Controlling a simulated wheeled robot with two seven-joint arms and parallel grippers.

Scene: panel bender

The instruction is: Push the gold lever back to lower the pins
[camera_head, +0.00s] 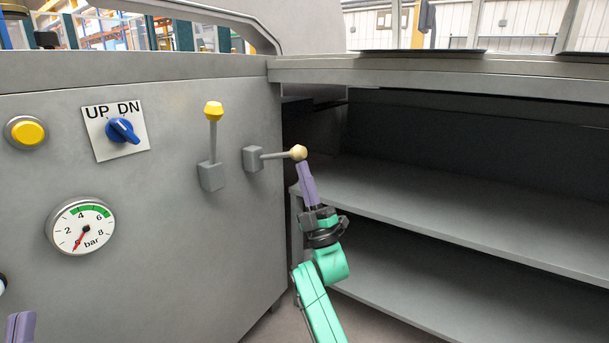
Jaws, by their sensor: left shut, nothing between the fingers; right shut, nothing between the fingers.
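The gold lever (277,155) has a pale gold ball knob and a grey rod. It sticks out to the right, nearly level, from a grey block on the machine's front panel. My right gripper (304,169) is shut and empty, pointing up with its purple fingertips right at the underside of the gold knob. I cannot tell whether they touch. My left gripper (21,323) is shut and empty at the bottom left corner, mostly cut off by the frame edge and away from the lever. I see no pins.
A second lever (212,140) with a yellow knob stands upright left of the gold one. The panel also carries a blue UP/DN switch (122,130), a yellow button (27,132) and a pressure gauge (81,227). Empty grey shelves (450,215) lie at right, under a worktop.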

